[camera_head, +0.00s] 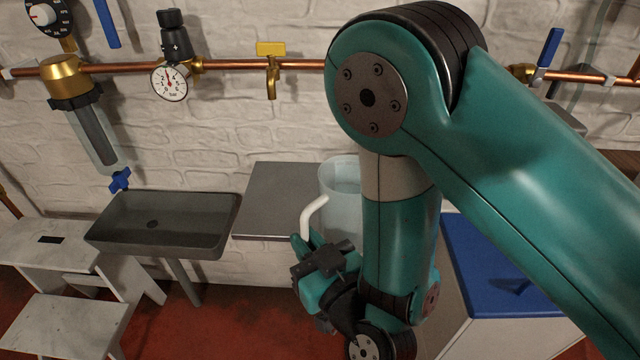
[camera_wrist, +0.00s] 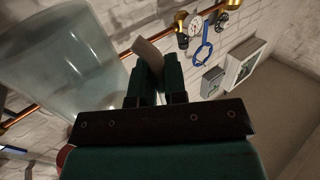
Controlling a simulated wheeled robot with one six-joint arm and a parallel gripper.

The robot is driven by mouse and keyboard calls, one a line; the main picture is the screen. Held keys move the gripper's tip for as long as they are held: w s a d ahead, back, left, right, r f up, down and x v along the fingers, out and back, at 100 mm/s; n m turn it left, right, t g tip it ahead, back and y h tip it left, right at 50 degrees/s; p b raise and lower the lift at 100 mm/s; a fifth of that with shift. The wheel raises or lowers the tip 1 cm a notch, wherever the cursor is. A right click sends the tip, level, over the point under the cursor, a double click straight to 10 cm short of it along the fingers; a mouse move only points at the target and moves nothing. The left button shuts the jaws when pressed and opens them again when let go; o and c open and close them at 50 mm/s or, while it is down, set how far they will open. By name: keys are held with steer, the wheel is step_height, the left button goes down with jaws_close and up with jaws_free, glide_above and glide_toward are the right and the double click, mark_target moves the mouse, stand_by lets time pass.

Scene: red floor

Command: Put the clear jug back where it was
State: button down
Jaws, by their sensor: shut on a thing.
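The clear jug (camera_head: 343,182) is a see-through vessel with a white curved handle (camera_head: 312,213). It stands upright in the head view, partly hidden behind my arm. In the wrist view the jug (camera_wrist: 62,62) fills the upper left, and its pale handle (camera_wrist: 149,51) lies between my fingers. My gripper (camera_head: 306,243) is shut on the handle; it also shows in the wrist view (camera_wrist: 160,72). The jug's lower part is hidden in the head view, so I cannot tell whether it touches anything below.
A grey metal tabletop (camera_head: 277,190) is just left of the jug. A dark sink basin (camera_head: 165,222) and a pale step stool (camera_head: 65,322) stand farther left. A blue-topped cabinet (camera_head: 475,262) is at right. A copper pipe (camera_head: 225,64) with a yellow valve (camera_head: 271,50) crosses the brick wall.

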steer(key=w+p, duration=0.6)
steer(key=w, duration=1.1)
steer(key=f, duration=0.6)
steer(key=shift+w+d+f, duration=0.1)
steer(key=shift+w+d, duration=0.05)
steer(key=shift+d, duration=0.25)
steer(key=shift+w+f, duration=0.25)
steer(key=shift+f, duration=0.15)
steer(key=shift+f, duration=0.1)
